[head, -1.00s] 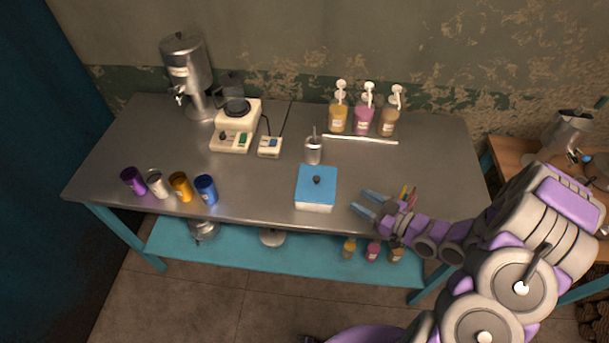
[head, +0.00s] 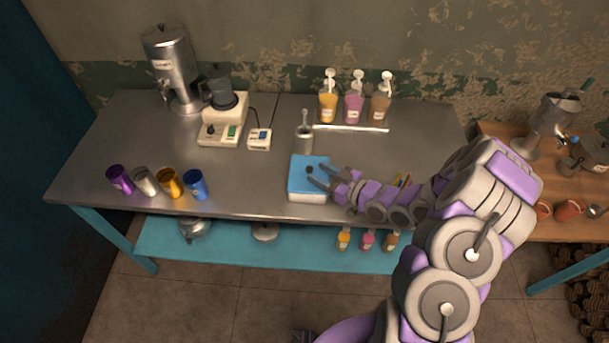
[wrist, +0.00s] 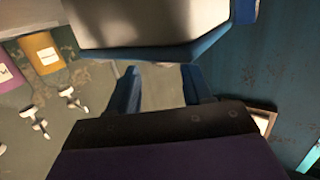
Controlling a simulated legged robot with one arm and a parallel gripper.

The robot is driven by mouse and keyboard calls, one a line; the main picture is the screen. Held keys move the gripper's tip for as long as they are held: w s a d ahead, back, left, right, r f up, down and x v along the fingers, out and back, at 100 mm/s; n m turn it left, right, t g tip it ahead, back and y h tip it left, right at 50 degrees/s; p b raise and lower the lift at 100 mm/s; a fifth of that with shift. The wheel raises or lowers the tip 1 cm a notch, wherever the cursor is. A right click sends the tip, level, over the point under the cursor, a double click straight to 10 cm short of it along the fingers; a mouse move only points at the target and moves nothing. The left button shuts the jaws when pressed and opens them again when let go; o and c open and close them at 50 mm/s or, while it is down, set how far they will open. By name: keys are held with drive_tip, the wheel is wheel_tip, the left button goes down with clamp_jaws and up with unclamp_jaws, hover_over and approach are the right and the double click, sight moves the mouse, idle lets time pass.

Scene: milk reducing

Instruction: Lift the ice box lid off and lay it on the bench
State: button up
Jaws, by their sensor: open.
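The ice box (head: 307,197) is a small white box near the bench's front edge, right of centre. Its blue lid (head: 298,184) sits on top, with a small dark knob (head: 309,169). My gripper (head: 313,176) reaches in from the right and is over the lid, its open blue fingers near the knob. Whether they touch it I cannot tell. The wrist view looks upside down; it shows both fingers (wrist: 160,88) apart with nothing clearly between them. A pale block with a blue edge above them appears to be the box.
The metal bench (head: 240,180) has free room left of the box. A steel cup (head: 304,140) stands behind it. Several coloured cups stand at the front left. A blender (head: 222,110) and a steel dispenser (head: 170,70) are at the back left, pump bottles (head: 353,107) at the back.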

sight(313, 169)
drive_tip(key=shift+w+d, duration=0.25)
drive_tip(key=shift+d, duration=0.5)
drive_tip(key=a, duration=0.2)
drive_tip(key=w+a+b, duration=0.1)
drive_tip(key=a, duration=0.1)
drive_tip(key=w+a+f, duration=0.1)
drive_tip(key=a, duration=0.1)
drive_tip(key=shift+a+f+b, duration=0.1)
drive_tip(key=shift+b, duration=0.2)
drive_tip(key=shift+w+d, duration=0.15)
drive_tip(key=shift+d, duration=0.85)
drive_tip(key=shift+c, duration=1)
drive_tip(key=shift+a, duration=0.85)
drive_tip(key=c, duration=0.5)
drive_tip(key=shift+d, duration=0.1)
clamp_jaws()
drive_tip(key=shift+d, duration=0.4)
